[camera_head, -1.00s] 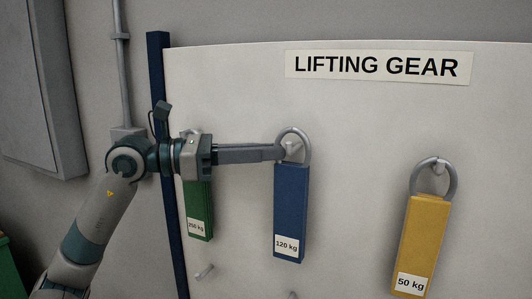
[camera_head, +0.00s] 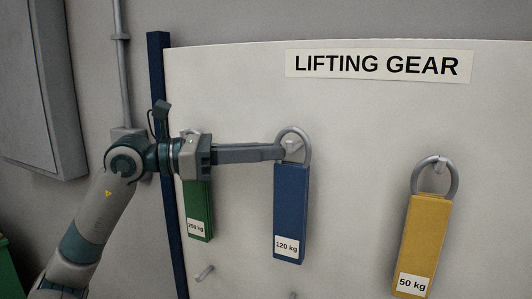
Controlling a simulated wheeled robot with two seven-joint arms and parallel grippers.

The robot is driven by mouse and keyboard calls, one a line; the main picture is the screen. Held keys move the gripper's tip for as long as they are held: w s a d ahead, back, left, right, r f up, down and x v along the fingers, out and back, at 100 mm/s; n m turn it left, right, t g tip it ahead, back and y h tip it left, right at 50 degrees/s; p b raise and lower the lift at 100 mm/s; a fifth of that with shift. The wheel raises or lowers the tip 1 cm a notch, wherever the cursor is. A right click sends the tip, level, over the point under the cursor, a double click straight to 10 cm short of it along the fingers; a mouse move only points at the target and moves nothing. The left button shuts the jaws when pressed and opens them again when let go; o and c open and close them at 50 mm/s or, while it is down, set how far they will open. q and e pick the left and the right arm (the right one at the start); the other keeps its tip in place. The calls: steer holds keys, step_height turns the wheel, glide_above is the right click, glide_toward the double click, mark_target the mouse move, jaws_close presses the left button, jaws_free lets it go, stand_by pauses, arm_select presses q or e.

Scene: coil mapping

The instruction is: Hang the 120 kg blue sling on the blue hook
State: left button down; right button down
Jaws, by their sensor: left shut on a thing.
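The blue sling (camera_head: 291,205), labelled 120 kg, hangs upright against the white board. Its grey ring is at the top, around a light grey peg (camera_head: 293,147). My left gripper (camera_head: 280,152) reaches in from the left, with its fingers shut on the left side of the blue sling's ring. No blue-coloured hook shows in this view. My right gripper is out of view.
The green 250 kg sling (camera_head: 199,215) hangs at left, partly behind my left gripper. The yellow 50 kg sling (camera_head: 423,235) hangs at right from its own peg. An empty peg (camera_head: 204,272) shows low on the white board (camera_head: 350,200). The board is clear between blue and yellow.

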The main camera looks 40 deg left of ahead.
arm_select(q)
steer(key=shift+s, duration=0.15)
steer(key=shift+s+d+b, duration=0.2)
steer(key=shift+s+b, duration=0.4)
steer(key=shift+s, duration=0.1)
steer(key=shift+s+d+b, duration=0.15)
steer(key=shift+s+b, duration=0.45)
steer(key=shift+s, duration=0.1)
steer(key=shift+s, duration=0.2)
steer(key=shift+s+d+b, duration=0.2)
steer(key=shift+s+b, duration=0.25)
steer(key=shift+b, duration=0.2)
